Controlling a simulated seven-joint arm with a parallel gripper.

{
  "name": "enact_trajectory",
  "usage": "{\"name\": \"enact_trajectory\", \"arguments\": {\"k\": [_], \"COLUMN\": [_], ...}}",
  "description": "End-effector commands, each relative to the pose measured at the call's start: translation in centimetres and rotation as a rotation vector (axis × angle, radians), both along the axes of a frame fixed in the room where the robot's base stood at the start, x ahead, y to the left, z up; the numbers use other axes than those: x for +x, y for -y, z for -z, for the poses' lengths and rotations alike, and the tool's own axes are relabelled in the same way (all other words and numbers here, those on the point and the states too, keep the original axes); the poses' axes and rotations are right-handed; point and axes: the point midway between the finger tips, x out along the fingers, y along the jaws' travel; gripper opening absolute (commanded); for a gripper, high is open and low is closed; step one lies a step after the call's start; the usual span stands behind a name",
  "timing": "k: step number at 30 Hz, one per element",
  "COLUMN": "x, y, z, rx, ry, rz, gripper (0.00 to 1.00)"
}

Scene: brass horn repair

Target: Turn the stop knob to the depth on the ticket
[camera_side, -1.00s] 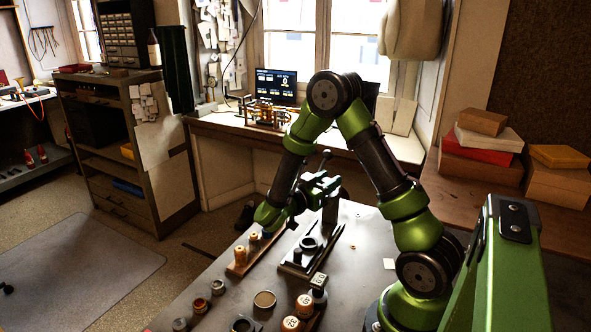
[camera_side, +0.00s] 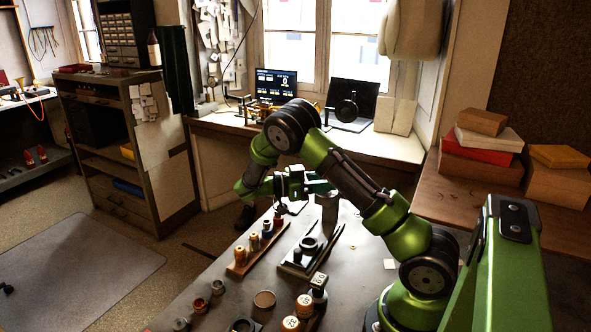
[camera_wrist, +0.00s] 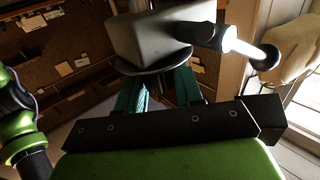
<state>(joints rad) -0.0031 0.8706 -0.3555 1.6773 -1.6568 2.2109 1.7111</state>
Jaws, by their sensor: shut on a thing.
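My gripper (camera_side: 322,187) reaches right across the far end of the bench, at the top of a dark post (camera_side: 328,212). In the wrist view its two teal fingers (camera_wrist: 160,80) are closed on a dark round disc, which looks like the stop knob (camera_wrist: 150,62). The knob sits against a grey block (camera_wrist: 155,35). A bright rod with a black ball end (camera_wrist: 264,57) sticks out to the right of the block. Any scale or marks on the knob cannot be seen. No ticket can be read; a small pale slip (camera_side: 390,264) lies on the bench.
A rack of coloured spools (camera_side: 254,242) stands left of a dark base with a ring (camera_side: 309,243).

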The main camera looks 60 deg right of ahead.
Motion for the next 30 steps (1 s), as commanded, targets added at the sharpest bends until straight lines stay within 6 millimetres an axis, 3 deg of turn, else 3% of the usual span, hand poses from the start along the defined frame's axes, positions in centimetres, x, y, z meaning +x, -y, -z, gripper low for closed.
{"name": "enact_trajectory", "arguments": {"k": [15,30], "x": [0.16,0.14], "y": [-0.05,-0.07], "z": [0.04,-0.02], "rx": [-0.002,0.0], "ry": [0.002,0.001], "rz": [0.335,0.398], "gripper": [0.05,0.05]}}
